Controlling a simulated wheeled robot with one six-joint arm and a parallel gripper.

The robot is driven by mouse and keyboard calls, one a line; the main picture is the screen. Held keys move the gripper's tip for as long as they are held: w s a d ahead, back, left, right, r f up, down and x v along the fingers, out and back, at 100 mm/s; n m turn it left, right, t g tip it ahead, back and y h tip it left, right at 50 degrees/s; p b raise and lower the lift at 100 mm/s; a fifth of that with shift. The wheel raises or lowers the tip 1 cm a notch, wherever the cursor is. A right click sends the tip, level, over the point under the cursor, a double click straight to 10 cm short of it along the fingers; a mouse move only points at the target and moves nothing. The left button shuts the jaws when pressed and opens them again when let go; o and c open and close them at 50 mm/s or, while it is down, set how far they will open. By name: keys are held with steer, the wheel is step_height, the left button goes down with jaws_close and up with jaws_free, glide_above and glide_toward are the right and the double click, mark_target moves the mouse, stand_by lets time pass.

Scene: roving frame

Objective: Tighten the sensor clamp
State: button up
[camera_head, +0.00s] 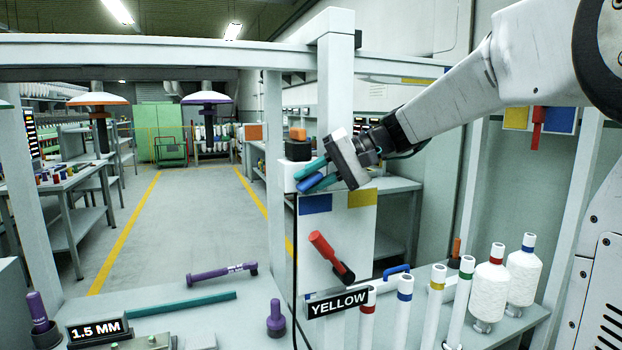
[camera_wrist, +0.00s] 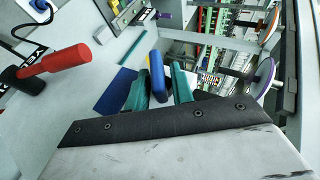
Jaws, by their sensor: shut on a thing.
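My gripper (camera_head: 312,178) is at the upper part of the frame's post, with its teal fingers closed around a blue handle (camera_head: 308,184). In the wrist view the same blue handle (camera_wrist: 157,80) stands between the two teal fingers (camera_wrist: 160,90). I take the handle to be the sensor clamp's lever; its base is hidden behind the fingers. A white block (camera_head: 286,176) with a black part and an orange knob (camera_head: 298,133) sits just behind and above the fingers.
A red lever (camera_head: 326,252) juts from the panel below my gripper, above the YELLOW sign (camera_head: 338,303). White yarn cones (camera_head: 490,290) and colour-banded tubes stand at the lower right. A purple tool (camera_head: 221,273) and a teal rod (camera_head: 180,304) lie on the bench.

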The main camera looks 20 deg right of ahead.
steer(key=y, duration=0.2)
steer(key=m+t+y, duration=0.1)
steer(key=y, duration=0.1)
steer(key=m+y, duration=0.1)
steer(key=shift+f+t+y, duration=0.25)
steer(key=shift+t+y, duration=0.05)
steer(key=shift+y, duration=0.1)
stand_by(0.4)
steer(key=o, duration=0.7)
steer(key=shift+d, duration=0.15)
steer(key=v, duration=0.7)
steer(key=shift+s+d, duration=0.15)
steer(key=shift+d, duration=0.1)
